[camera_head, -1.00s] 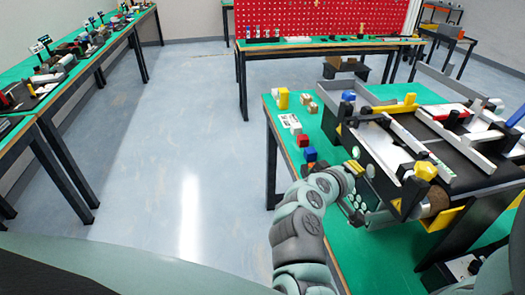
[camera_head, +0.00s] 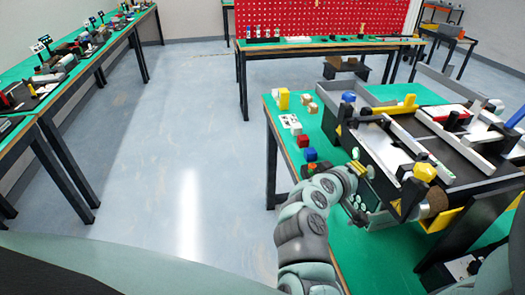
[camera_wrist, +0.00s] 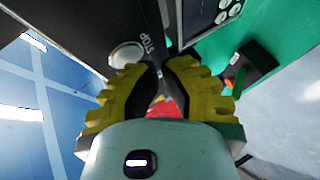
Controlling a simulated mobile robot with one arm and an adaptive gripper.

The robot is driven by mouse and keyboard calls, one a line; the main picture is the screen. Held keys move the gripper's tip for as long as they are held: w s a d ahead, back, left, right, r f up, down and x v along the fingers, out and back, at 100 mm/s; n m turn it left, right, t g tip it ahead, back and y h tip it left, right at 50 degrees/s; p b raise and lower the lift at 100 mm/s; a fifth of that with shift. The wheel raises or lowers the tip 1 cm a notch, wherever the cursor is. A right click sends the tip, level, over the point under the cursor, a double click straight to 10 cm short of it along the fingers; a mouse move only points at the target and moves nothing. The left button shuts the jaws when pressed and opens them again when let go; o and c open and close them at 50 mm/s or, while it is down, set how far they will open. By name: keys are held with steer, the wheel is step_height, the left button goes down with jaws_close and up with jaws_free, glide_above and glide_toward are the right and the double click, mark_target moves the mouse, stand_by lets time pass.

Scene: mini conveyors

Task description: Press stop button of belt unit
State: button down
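The belt unit (camera_head: 388,148) stands on the green table, with dark side walls, a belt and yellow parts. In the wrist view, a round pale button (camera_wrist: 127,54) sits on its dark face beside the white word STOP. My gripper (camera_head: 360,168) is at the near left side of the unit in the head view. In the wrist view, the yellow ribbed fingers of my gripper (camera_wrist: 160,68) have their tips close together, with nothing seen held. The left finger covers the button's lower edge; whether they touch is unclear.
A panel of round buttons (camera_wrist: 226,10) shows at the top of the wrist view. Small coloured blocks (camera_head: 309,154) lie on the table left of the unit. A red pegboard (camera_head: 320,18) and another table stand behind.

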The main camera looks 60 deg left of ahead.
steer(key=shift+w+d, duration=0.2)
steer(key=shift+w, duration=0.2)
stand_by(0.7)
stand_by(0.3)
steer(key=shift+s+a, duration=0.35)
steer(key=shift+s, duration=0.45)
steer(key=s, duration=0.1)
steer(key=s+a+b, duration=0.1)
steer(key=s, duration=0.1)
steer(key=s+a, duration=0.1)
steer(key=shift+s, duration=0.35)
stand_by(0.6)
